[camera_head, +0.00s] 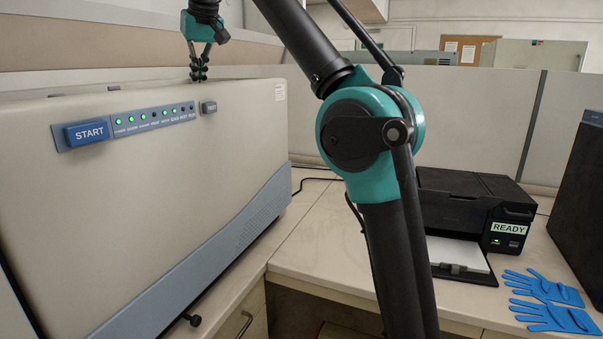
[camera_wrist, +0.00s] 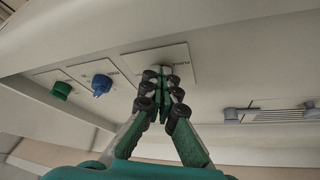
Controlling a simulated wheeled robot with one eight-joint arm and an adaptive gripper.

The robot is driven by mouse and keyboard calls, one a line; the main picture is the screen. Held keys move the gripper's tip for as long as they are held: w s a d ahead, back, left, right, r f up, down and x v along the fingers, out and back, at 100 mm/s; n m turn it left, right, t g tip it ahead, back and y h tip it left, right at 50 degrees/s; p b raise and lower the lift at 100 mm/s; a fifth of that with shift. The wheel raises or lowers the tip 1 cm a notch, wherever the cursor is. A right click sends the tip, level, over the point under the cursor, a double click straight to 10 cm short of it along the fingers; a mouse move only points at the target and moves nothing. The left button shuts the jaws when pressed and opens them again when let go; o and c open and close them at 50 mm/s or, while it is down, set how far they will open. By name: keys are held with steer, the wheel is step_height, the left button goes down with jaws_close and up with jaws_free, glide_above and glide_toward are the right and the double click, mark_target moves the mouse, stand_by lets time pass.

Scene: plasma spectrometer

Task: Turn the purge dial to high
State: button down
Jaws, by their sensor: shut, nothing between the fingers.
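My gripper (camera_head: 198,75) is shut and points down behind the top edge of the spectrometer in the head view. In the wrist view my gripper (camera_wrist: 162,86) has its fingertips together in front of a pale plate (camera_wrist: 182,56) on the instrument. A pale, round knob (camera_wrist: 160,69) on this plate is mostly hidden behind the fingertips. The small print beside it is too blurred to read, so I cannot confirm it is the purge dial or see its setting. I cannot tell whether the fingertips touch it.
A blue knob (camera_wrist: 101,84) and a green knob (camera_wrist: 61,90) sit left of the plate. Grey fittings (camera_wrist: 231,114) are at the right. The spectrometer (camera_head: 170,190) has a START button (camera_head: 88,133). A printer (camera_head: 470,205) and blue gloves (camera_head: 548,300) lie on the right counter.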

steer(key=shift+s+a, duration=0.45)
steer(key=shift+a, duration=0.3)
stand_by(0.4)
steer(key=shift+s+d, duration=0.15)
steer(key=shift+s, duration=0.25)
